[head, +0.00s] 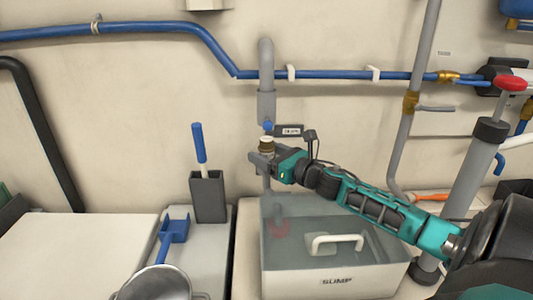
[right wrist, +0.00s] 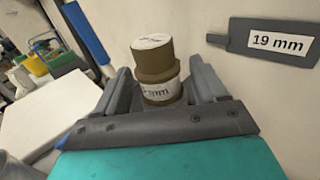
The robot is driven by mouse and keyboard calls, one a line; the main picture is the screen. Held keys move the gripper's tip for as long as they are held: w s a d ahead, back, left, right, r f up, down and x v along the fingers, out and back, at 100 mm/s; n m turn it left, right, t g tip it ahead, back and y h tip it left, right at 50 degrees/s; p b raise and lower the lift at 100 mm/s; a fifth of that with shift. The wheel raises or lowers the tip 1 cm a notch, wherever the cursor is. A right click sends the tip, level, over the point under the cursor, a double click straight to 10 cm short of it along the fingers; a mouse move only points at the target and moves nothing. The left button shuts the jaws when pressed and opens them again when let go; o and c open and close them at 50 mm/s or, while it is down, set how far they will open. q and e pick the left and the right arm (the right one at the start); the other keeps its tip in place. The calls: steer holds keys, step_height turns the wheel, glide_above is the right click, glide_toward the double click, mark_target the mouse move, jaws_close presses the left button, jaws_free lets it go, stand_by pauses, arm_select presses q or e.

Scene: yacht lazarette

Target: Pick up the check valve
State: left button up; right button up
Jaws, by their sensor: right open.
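The check valve (head: 267,144) looks like a short brass-brown cylinder with a pale top and a white printed band. It stands upright below the grey pipe end at the wall. In the right wrist view the check valve (right wrist: 153,62) rises between the fingers, its band reading "mm" in part. My right gripper (head: 262,160) is open, with one finger on each side of the valve; it also shows in the right wrist view (right wrist: 160,88). Whether a finger touches the valve I cannot tell. The valve's lower end is hidden by the gripper. My left gripper is not in view.
A "19 mm" tag (right wrist: 277,43) is on the wall right of the valve. A "SUMP" box (head: 335,282) with a white handle stands below my right arm. A grey holder (head: 208,197) with a blue-handled tool stands left. Blue pipe (head: 330,75) runs above.

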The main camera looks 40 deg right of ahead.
mark_target(271, 144)
steer(key=c, duration=1.3)
step_height(271, 144, up, 4)
steer(key=shift+f+p, duration=0.15)
steer(key=shift+p, duration=0.2)
steer(key=shift+s+f, duration=0.2)
steer(key=shift+s, duration=0.15)
steer(key=s+d, duration=0.1)
steer(key=s, duration=1.6)
steer(key=shift+s+d+p, duration=0.15)
steer(key=shift+d+p, duration=0.1)
steer(key=shift+p, duration=0.2)
